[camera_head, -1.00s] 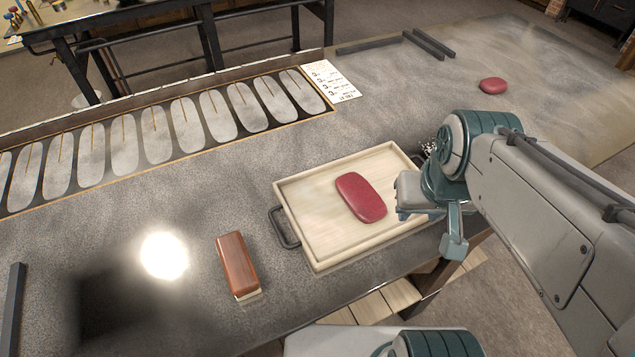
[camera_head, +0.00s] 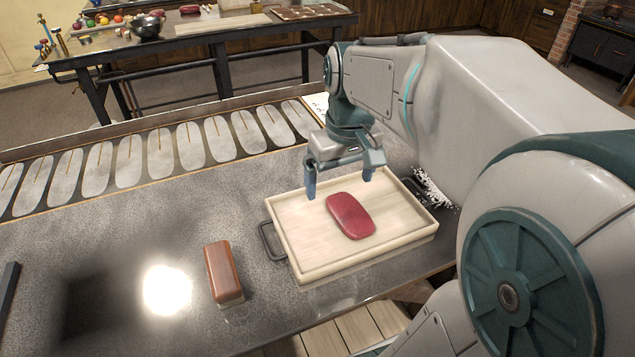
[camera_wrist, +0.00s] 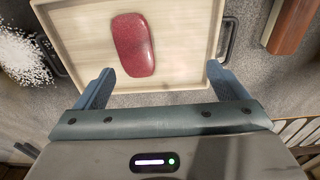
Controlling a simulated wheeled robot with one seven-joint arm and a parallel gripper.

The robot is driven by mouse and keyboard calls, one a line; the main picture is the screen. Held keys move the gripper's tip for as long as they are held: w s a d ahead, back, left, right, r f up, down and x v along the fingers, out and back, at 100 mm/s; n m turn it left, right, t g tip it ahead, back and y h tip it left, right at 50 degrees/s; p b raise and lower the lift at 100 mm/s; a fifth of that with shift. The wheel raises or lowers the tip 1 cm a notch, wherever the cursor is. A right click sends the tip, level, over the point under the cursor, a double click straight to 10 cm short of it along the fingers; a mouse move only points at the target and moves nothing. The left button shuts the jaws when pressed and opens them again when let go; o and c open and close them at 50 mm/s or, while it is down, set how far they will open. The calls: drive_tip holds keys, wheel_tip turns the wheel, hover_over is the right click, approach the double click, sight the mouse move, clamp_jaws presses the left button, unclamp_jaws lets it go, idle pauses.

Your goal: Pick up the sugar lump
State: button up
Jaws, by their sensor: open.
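The sugar lump, a flat, rounded red slab (camera_head: 351,216), lies in the middle of a pale wooden tray (camera_head: 295,262) on the worktop. It also shows near the top of the wrist view (camera_wrist: 133,45), inside the tray (camera_wrist: 70,20). My gripper (camera_head: 339,186) is above the tray's far side, pointing down, with its blue fingers apart and nothing between them. In the wrist view my gripper's fingertips (camera_wrist: 160,73) lie on either side of the slab's lower end in the picture, apart from it. The exact height of the fingers is hard to tell.
The tray has raised walls and dark side handles (camera_head: 271,240). A brown, wooden-looking block (camera_head: 224,272) stands left of the tray. White granules (camera_head: 433,188) are scattered at its right. A row of pale oval plates (camera_head: 160,153) lines the back edge.

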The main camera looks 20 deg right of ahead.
drive_tip(key=g+b, duration=0.1)
hover_over(349, 212)
drive_tip(key=f, duration=0.8)
drive_tip(key=shift+s+d+f, duration=0.15)
drive_tip(key=shift+s+f, duration=0.05)
drive_tip(key=shift+w+f, duration=0.2)
drive_tip(key=shift+f, duration=2.6)
drive_tip(key=c, duration=1.2)
